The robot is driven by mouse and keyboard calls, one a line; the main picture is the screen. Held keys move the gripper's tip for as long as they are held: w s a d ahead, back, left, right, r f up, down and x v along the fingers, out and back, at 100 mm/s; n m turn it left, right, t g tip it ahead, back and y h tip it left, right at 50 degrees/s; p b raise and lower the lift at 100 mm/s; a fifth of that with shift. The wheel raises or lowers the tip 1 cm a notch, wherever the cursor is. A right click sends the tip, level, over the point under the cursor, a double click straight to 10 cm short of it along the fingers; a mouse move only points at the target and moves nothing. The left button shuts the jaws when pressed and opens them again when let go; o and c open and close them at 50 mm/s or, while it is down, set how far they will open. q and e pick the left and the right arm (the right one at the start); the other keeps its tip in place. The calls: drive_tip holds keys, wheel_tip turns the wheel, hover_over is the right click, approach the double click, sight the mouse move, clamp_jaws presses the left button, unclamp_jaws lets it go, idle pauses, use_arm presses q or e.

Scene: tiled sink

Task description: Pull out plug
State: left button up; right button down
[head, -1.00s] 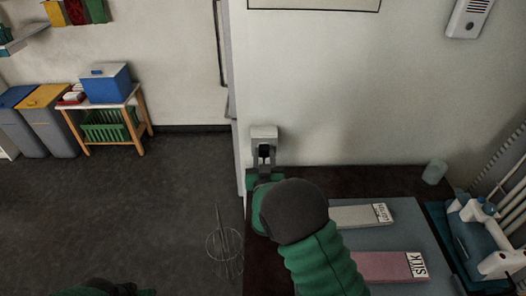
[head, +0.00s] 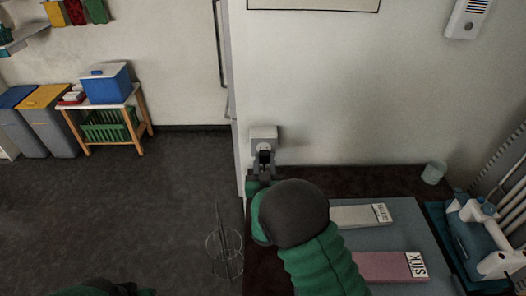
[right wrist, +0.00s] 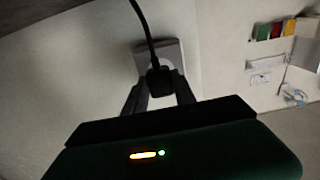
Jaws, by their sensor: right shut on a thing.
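A white wall socket (head: 263,132) is on the wall above the dark worktop. It also shows in the right wrist view (right wrist: 174,50). The black plug (head: 264,157) is at the front of the socket, and its black cable (right wrist: 142,22) runs up in the right wrist view. My right gripper (head: 263,168) is shut on the plug; its two grey fingers stand either side of the plug in the right wrist view (right wrist: 160,88). Whether the plug's pins are inside the socket is hidden. Only part of my left arm shows at the bottom left; its gripper is not visible.
A grey ironing mat (head: 400,238) with two labelled pads lies on the dark worktop (head: 345,180). A small cup (head: 433,172) and a blue-white device (head: 482,235) stand to the right. A wire stand (head: 224,250) is left of the worktop. The wall nearby is clear.

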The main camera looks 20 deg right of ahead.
sight(265, 161)
drive_tip(key=shift+v, duration=1.7)
